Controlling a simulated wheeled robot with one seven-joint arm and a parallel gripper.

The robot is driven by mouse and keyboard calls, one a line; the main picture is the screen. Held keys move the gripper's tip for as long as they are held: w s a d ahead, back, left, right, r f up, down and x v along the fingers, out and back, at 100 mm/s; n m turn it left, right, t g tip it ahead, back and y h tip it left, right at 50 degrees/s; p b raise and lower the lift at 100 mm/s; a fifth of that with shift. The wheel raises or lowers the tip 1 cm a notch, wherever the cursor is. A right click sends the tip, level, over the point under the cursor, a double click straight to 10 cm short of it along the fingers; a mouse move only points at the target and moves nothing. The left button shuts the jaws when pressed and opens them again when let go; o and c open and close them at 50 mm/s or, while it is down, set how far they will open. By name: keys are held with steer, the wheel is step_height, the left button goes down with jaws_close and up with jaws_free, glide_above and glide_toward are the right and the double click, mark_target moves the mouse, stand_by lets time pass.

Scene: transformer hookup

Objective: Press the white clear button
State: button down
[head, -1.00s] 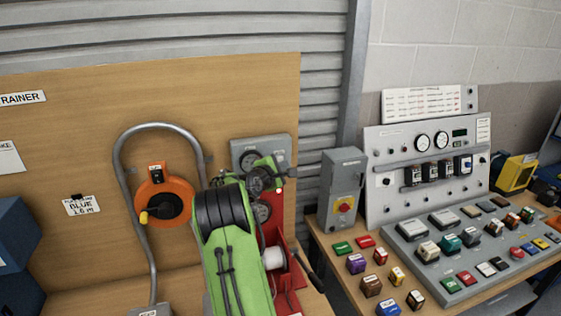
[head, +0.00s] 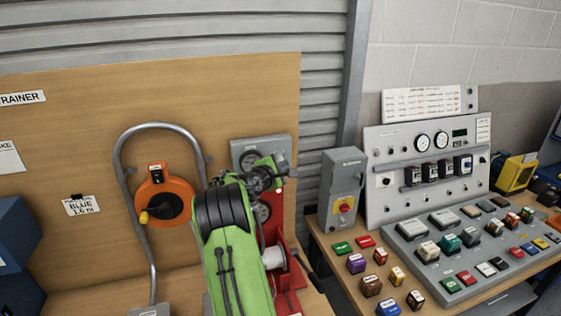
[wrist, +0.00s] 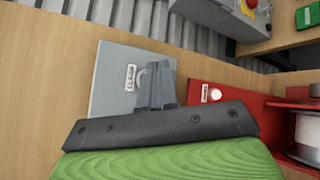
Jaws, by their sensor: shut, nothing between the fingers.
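In the head view my gripper (head: 279,172) is in front of a grey box with round dials (head: 247,146), above the red stand (head: 287,290).
A white spool (head: 273,258) sits on the red stand. A conduit loop (head: 118,165) and an orange reel (head: 181,188) are on the wooden board to the left. A grey switch box (head: 342,180) and a console (head: 462,290) with several coloured blocks stand to the right.

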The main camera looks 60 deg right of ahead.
steer(key=shift+w+d+p, duration=0.3)
steer(key=shift+d+p, duration=0.05)
steer(key=shift+p, duration=0.1)
steer(key=shift+w+d+p, duration=0.25)
steer(key=shift+w+p, duration=0.05)
steer(key=shift+p, duration=0.05)
stand_by(0.6)
steer(key=shift+s+a+b, duration=0.6)
steer(key=shift+b, duration=0.1)
steer(key=s+a+b, duration=0.3)
steer(key=shift+s+a, duration=0.25)
steer(key=shift+a, duration=0.05)
stand_by(0.3)
